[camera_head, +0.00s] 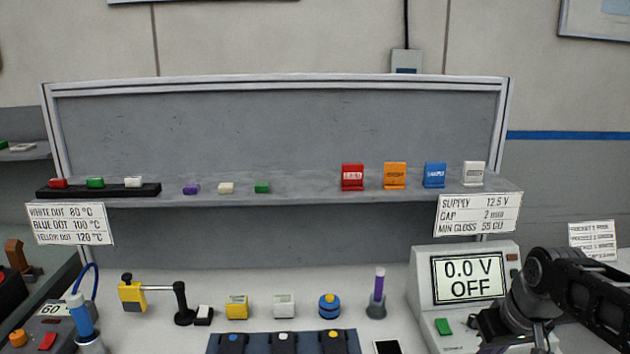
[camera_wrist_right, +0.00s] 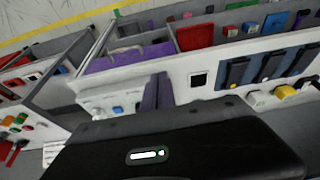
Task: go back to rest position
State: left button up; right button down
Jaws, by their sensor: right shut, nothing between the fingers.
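My right arm (camera_head: 590,290) reaches in from the right edge in the head view, in front of the white power supply box (camera_head: 425,275), whose screen reads 0.0 V OFF. In the right wrist view my right gripper (camera_wrist_right: 157,91) shows as two dark fingers close together, shut and empty. Beyond them are a white-walled bench with a purple-lined bin (camera_wrist_right: 130,57) and a red bin (camera_wrist_right: 195,37). My left gripper is not in view.
A grey shelf (camera_head: 300,190) carries small coloured blocks and upright tags. Below it stand a yellow holder with a rod (camera_head: 132,295), a purple-topped post (camera_head: 378,295) and a dark tray (camera_head: 215,344) with several modules. A control box (camera_head: 45,335) is at lower left.

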jog(key=a+f+g+y, duration=0.1)
jog(key=a+f, duration=0.7)
jog(key=f, duration=0.5)
jog(key=a+f+g+y, duration=0.1)
jog(key=a+f, duration=0.7)
jog(key=f, duration=0.5)
jog(key=s+a+f+m+y, duration=0.1)
jog(key=s+a+f, duration=0.4)
jog(key=s+f, duration=0.2)
jog(key=s+a+f+g+y, duration=0.1)
jog(key=s+a+f, duration=0.5)
jog(key=s, duration=0.6)
notch_tip(320, 180, down, 3)
jog(key=shift+s+a+r+m, duration=0.2)
jog(key=shift+a+m, duration=0.1)
jog(key=shift+m, duration=0.1)
